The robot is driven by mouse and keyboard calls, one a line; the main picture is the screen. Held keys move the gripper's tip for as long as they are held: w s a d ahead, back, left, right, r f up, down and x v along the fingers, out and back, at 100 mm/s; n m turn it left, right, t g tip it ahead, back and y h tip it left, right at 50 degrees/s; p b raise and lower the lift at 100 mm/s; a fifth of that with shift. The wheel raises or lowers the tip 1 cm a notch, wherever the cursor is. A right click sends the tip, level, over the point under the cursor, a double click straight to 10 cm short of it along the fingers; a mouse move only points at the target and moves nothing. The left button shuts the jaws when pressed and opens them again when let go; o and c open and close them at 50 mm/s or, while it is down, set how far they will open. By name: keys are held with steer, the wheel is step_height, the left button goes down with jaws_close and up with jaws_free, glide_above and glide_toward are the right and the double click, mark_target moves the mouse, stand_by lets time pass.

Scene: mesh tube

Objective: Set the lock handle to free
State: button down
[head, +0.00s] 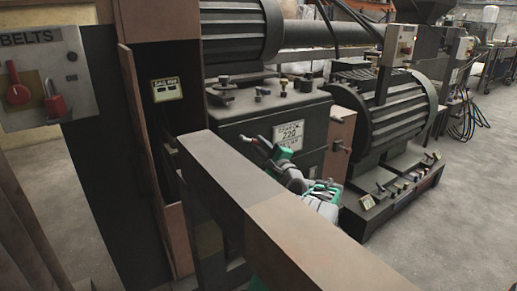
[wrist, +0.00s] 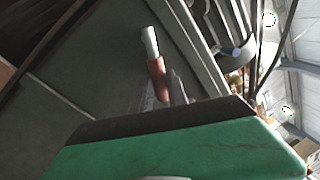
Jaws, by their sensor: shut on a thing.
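The lock handle (wrist: 150,42) shows in the wrist view as a short rod with a pale metal end and a red-brown section. My gripper (wrist: 162,88) is shut on it at the red-brown section, with one dark finger on each side. The lower part of the handle is hidden between the fingers and behind my green gripper body. In the head view my gripper (head: 262,147) is at the front of the dark gearbox, beyond the brown beam. The handle is too small there to tell its setting.
A brown beam (head: 235,168) runs across the foreground, between the head camera and my arm. The gearbox (head: 235,120) carries a white label plate (head: 288,135). A BELTS panel (head: 40,75) with a red knob is at left. Open floor (head: 460,200) lies at right.

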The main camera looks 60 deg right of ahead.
stand_by(0.4)
steer(key=c, duration=1.3)
jaws_free()
steer(key=p+v, duration=0.1)
steer(key=v, duration=0.6)
steer(key=shift+s+p, duration=0.4)
steer(key=shift+a, duration=0.15)
